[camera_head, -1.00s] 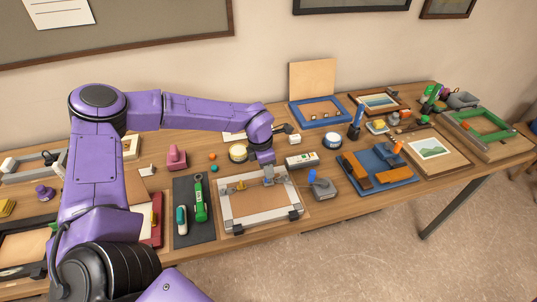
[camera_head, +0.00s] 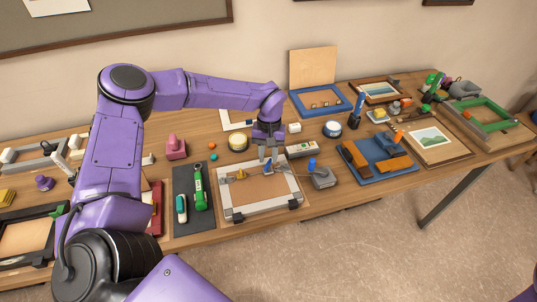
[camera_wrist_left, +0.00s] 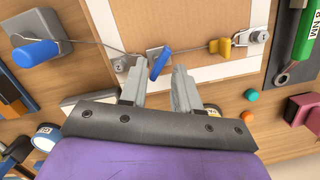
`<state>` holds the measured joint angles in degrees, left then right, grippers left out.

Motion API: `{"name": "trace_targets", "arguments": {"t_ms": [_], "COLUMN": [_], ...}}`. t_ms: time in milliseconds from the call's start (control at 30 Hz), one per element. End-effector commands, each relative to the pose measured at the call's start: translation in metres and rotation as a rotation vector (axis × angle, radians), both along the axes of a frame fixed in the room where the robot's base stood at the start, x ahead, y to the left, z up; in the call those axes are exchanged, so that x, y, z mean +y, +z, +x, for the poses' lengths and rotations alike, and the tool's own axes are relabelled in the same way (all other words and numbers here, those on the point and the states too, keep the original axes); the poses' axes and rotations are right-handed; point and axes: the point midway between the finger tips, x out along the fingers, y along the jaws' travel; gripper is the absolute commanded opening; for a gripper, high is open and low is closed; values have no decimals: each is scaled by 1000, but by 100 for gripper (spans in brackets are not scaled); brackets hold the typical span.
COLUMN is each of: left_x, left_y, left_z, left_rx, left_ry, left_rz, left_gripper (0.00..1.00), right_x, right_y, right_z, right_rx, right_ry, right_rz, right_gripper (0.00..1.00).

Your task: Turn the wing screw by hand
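A small blue wing screw (camera_wrist_left: 160,63) sits at a metal plate on the edge of a pale frame (camera_wrist_left: 195,72) in the left wrist view. In the head view the blue wing (camera_head: 268,169) shows at the frame's (camera_head: 228,205) back edge. A yellow wing piece (camera_wrist_left: 222,47) is on the same edge, with a wire between the fittings. My left gripper (camera_wrist_left: 160,73) is open, its two fingertips apart, close to the blue wing. I cannot tell whether either finger touches it. In the head view my left gripper (camera_head: 270,157) is over that edge. My right gripper is not seen.
A grey block with a blue handle (camera_head: 322,177) stands right of the frame. A dark mat with a green tool (camera_head: 198,190) lies to the left. The table is crowded.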

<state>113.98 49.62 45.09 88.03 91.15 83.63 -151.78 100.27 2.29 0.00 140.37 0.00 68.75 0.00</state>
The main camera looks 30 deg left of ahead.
Motion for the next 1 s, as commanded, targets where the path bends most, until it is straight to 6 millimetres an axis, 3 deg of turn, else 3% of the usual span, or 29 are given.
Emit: {"name": "trace_targets", "arguments": {"t_ms": [100, 200, 1000], "left_x": [-1, -1, -1], "left_y": [0, 0, -20], "left_z": [0, 0, 0], "left_rx": [0, 0, -1], "left_ry": [-229, -312, -309], "left_rz": [2, 0, 0], "left_gripper": [32, 32, 32], "right_x": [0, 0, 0], "right_y": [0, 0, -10], "right_z": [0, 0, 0], "right_rx": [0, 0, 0], "right_ry": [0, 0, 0], "right_rz": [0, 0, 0], "right_gripper": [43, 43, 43]}}
